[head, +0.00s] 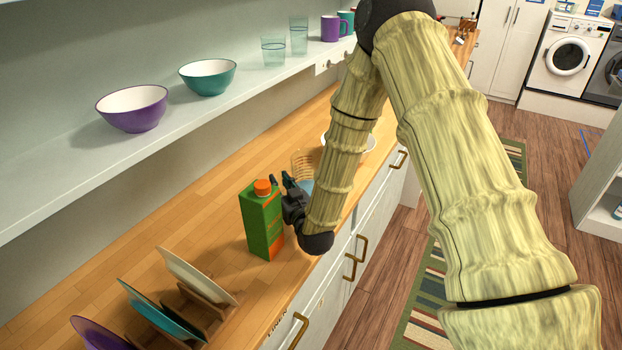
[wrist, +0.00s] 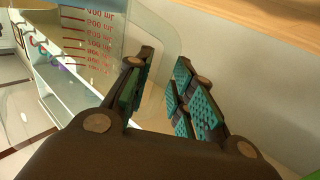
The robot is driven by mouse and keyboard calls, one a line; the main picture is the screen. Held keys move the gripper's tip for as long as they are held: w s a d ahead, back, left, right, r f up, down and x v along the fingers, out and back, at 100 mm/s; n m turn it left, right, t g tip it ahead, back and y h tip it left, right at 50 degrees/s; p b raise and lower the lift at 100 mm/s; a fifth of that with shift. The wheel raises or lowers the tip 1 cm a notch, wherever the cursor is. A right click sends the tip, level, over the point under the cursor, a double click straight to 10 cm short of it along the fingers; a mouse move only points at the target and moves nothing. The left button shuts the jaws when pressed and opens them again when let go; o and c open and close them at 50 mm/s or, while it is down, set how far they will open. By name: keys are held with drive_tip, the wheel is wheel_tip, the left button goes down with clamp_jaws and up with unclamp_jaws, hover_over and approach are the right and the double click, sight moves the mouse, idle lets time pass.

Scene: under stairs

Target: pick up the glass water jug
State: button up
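The glass water jug (head: 303,163) stands on the wooden counter and is partly hidden behind my arm and gripper in the head view. In the wrist view, its clear wall with red millilitre marks (wrist: 92,35) fills the upper left, and its clear handle (wrist: 172,30) runs down between my fingers. My gripper (head: 284,181) is at the jug's near side, just right of the green carton. In the wrist view my gripper (wrist: 163,72) is open, one finger on each side of the handle, with a gap between the pads. Contact with the handle cannot be told.
A green carton with an orange cap (head: 262,222) stands close beside my gripper. A white bowl (head: 370,142) is partly hidden behind my arm. Plates in a wooden rack (head: 205,310) stand nearer on the counter. A shelf (head: 60,185) with bowls, glasses and mugs overhangs the back.

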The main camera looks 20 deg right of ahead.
drive_tip(key=shift+w+a, duration=0.1)
drive_tip(key=shift+c, duration=0.4)
clamp_jaws()
drive_tip(key=shift+r, duration=0.3)
wheel_tip(320, 180, up, 17)
drive_tip(key=b, duration=0.2)
drive_tip(key=shift+r+b, duration=0.2)
drive_tip(key=shift+b, duration=0.15)
idle(1.1)
idle(0.7)
